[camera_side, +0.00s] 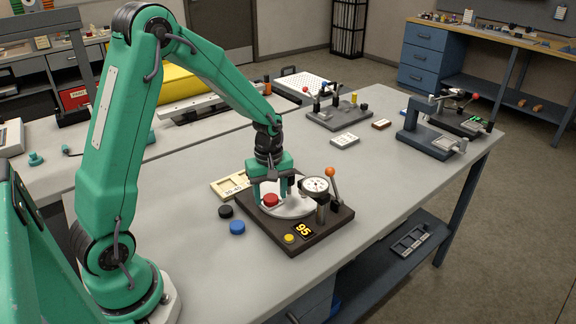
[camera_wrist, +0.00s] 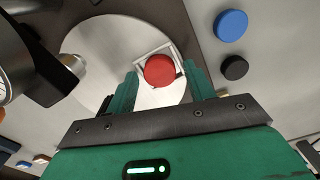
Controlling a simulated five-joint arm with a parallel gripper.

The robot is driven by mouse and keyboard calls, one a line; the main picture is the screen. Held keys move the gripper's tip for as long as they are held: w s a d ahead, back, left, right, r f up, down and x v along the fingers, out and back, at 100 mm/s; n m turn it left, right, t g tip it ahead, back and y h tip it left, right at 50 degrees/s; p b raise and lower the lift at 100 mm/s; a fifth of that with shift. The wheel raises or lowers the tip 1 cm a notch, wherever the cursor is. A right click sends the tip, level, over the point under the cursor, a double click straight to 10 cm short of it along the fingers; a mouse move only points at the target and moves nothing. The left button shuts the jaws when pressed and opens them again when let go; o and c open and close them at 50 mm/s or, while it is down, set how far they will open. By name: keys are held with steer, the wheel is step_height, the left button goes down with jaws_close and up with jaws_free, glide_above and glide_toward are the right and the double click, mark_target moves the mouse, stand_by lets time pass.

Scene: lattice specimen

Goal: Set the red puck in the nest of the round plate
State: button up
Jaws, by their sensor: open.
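The red puck (camera_side: 271,200) lies at the round plate's pale square nest (camera_wrist: 139,58), inside or on its outline; I cannot tell whether it sits fully down. The puck also shows in the wrist view (camera_wrist: 159,71). The light grey round plate (camera_side: 297,210) rests on a dark fixture base (camera_side: 270,232); it also shows in the wrist view (camera_wrist: 92,45). My gripper (camera_side: 273,193) is open above the plate. In the wrist view its fingers (camera_wrist: 160,80) stand either side of the puck, with visible gaps.
A dial gauge (camera_side: 314,185) and an orange-knobbed lever (camera_side: 331,173) stand close right of my gripper. A black puck (camera_side: 226,211) and a blue puck (camera_side: 237,227) lie left of the base.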

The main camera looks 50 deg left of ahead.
mark_target(271, 197)
steer(key=shift+s+f, duration=0.1)
steer(key=shift+s, duration=0.05)
steer(key=shift+o, duration=1.4)
steer(key=shift+r, duration=0.4)
steer(key=shift+w+r, duration=0.3)
steer(key=shift+r, duration=2.05)
steer(key=shift+r, duration=0.5)
step_height(271, 197, up, 6)
steer(key=shift+s+r, duration=0.2)
steer(key=shift+s, duration=0.05)
